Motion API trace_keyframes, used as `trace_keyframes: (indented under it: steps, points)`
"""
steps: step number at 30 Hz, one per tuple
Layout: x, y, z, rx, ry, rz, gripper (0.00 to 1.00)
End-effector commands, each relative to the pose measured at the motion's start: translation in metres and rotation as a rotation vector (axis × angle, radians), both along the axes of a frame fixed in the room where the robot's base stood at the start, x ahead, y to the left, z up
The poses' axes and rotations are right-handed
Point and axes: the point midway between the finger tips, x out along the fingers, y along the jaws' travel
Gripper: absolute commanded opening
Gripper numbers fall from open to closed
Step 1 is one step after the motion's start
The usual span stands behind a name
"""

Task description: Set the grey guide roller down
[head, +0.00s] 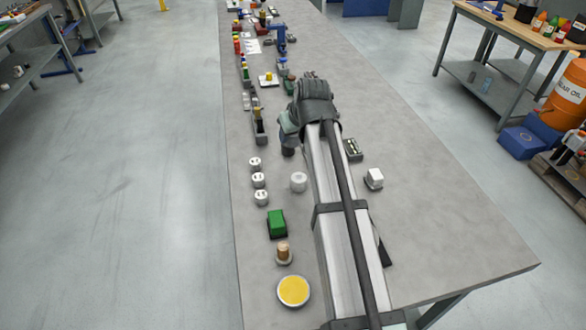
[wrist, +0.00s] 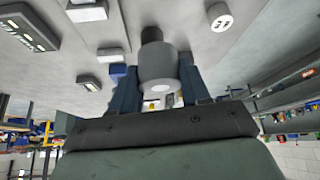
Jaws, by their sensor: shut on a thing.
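My gripper (wrist: 158,72) is shut on a grey guide roller (wrist: 158,66), a smooth cylinder with a pale round end, between two dark blue fingers in the wrist view. A narrower dark cylindrical part (wrist: 151,35) shows beyond the roller, on the side towards the table. I cannot tell whether it belongs to the roller or stands behind it. In the head view my gripper (head: 287,138) is over the middle of the table (head: 440,240), mostly hidden by my arm. The roller's contact with the table cannot be judged.
Several white round pieces (head: 259,180) stand in a row left of my arm, with a white cylinder (head: 298,182) beside them. A green block (head: 277,223) and a yellow-topped disc (head: 293,291) lie nearer. A white cube (head: 374,178) and dark box (head: 352,149) stand right.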

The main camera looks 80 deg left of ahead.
Motion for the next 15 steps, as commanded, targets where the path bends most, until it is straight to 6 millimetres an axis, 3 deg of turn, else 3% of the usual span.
trace_keyframes:
  steps: [7, 15]
  points:
    - [0.000, 0.000, -0.006, 0.000, 0.000, -0.001, 0.08]
    - [0.000, -0.001, -0.042, -0.001, 0.000, -0.001, 0.08]
